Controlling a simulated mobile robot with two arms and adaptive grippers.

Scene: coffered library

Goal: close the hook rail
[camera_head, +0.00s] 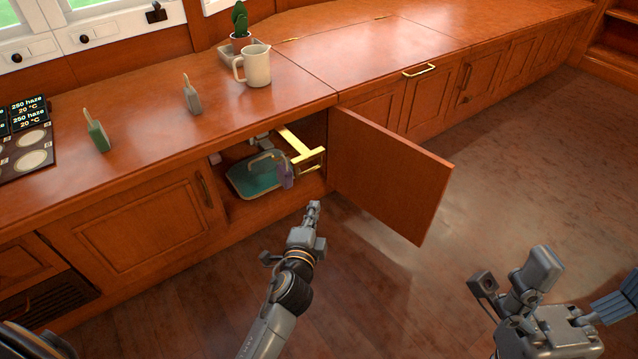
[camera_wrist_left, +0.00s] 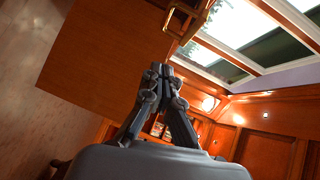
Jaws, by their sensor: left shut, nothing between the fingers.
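The brass hook rail (camera_head: 301,150) sticks out of the open cabinet under the counter, just left of the open door. It also shows at the top of the left wrist view (camera_wrist_left: 194,22). A purple item (camera_head: 286,176) is by the rail's near end; whether it hangs on it I cannot tell. My left gripper (camera_head: 313,207) is shut and empty, in front of the cabinet opening and below the rail, apart from it. Its closed fingers show in the left wrist view (camera_wrist_left: 175,75). My right gripper (camera_head: 540,272) is at the lower right, far from the rail; its fingers are unclear.
The cabinet door (camera_head: 390,175) stands swung open to the right of the rail. A teal-bottomed tray (camera_head: 255,177) lies inside the cabinet. A cream pitcher (camera_head: 257,66) and a potted cactus (camera_head: 240,22) stand on the counter (camera_head: 160,135). The floor in front is clear.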

